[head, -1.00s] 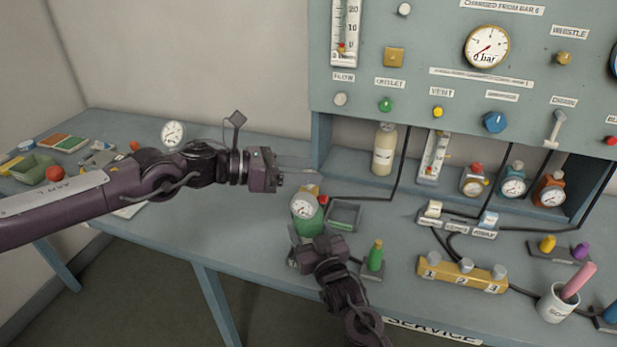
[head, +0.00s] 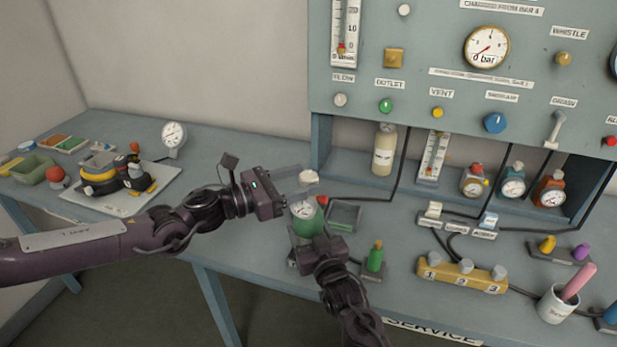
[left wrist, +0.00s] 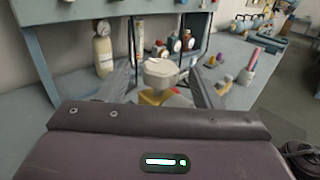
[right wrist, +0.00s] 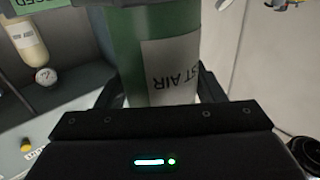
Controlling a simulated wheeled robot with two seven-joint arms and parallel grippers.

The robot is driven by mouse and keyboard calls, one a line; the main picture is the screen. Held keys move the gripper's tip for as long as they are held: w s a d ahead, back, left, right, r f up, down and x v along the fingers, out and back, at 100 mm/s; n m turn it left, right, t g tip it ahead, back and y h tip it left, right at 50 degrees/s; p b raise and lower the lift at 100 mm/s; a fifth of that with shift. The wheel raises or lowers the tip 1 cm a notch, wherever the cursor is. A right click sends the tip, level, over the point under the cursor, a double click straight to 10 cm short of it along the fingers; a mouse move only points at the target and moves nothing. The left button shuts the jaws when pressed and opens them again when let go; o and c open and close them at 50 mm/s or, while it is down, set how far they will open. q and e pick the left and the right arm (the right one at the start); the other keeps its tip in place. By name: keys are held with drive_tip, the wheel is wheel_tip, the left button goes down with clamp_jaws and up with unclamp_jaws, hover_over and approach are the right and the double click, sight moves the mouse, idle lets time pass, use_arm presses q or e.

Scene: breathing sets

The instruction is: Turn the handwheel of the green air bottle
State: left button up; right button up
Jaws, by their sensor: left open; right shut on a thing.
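The green air bottle (head: 301,226) stands on the bench with a gauge on its front. Its pale handwheel (head: 308,176) is on top. In the left wrist view the handwheel (left wrist: 160,72) sits between the spread fingers. My left gripper (head: 304,181) is open around the handwheel, with a gap visible on each side in the left wrist view. My right gripper (right wrist: 157,92) is shut on the bottle's body from the front, seen in the right wrist view with the label "...ST AIR". In the head view the right gripper hides the bottle's lower part.
A yellow numbered block (head: 460,278) is to the right. A white tray (head: 120,205) with a mask set lies at left.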

use_arm(q)
drive_tip(key=shift+x, duration=1.3)
drive_tip(key=c, duration=1)
drive_tip(key=shift+t, duration=0.3)
